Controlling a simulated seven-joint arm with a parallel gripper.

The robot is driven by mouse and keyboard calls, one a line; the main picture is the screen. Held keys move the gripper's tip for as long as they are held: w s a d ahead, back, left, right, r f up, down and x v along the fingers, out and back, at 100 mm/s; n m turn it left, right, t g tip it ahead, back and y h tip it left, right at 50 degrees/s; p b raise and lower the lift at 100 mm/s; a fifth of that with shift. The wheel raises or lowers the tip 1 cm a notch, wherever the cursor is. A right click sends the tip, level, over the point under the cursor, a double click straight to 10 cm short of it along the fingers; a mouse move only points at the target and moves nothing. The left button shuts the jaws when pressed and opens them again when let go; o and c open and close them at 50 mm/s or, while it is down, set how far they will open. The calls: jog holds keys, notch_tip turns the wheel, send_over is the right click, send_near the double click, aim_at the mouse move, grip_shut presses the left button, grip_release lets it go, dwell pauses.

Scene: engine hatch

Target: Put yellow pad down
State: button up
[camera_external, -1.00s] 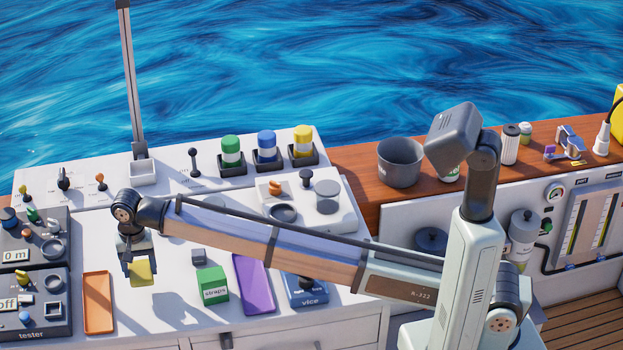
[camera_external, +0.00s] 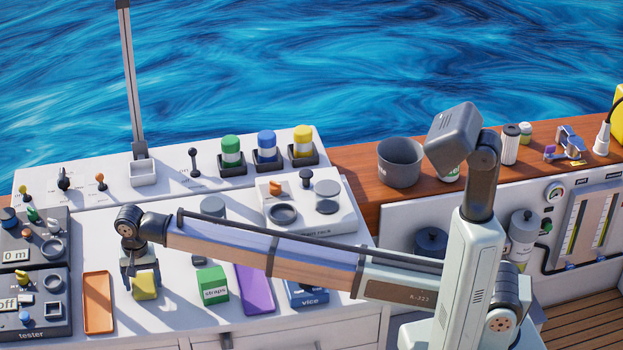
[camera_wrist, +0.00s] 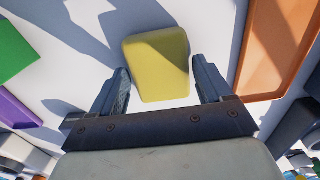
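The yellow pad (camera_external: 145,287) is a small rounded block on the white worktop, right of the orange tray.
The orange tray (camera_external: 98,303) lies close to the left. A green straps box (camera_external: 212,286), a purple tray (camera_external: 255,290) and a blue vice (camera_external: 307,294) stand to the right. A dark tester unit (camera_external: 35,307) is at far left. White worktop is free around the pad.

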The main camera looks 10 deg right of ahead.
aim_at(143, 283)
jog(key=shift+o, duration=1.2)
notch_tip(143, 283, up, 12)
jog(key=shift+r, duration=0.15)
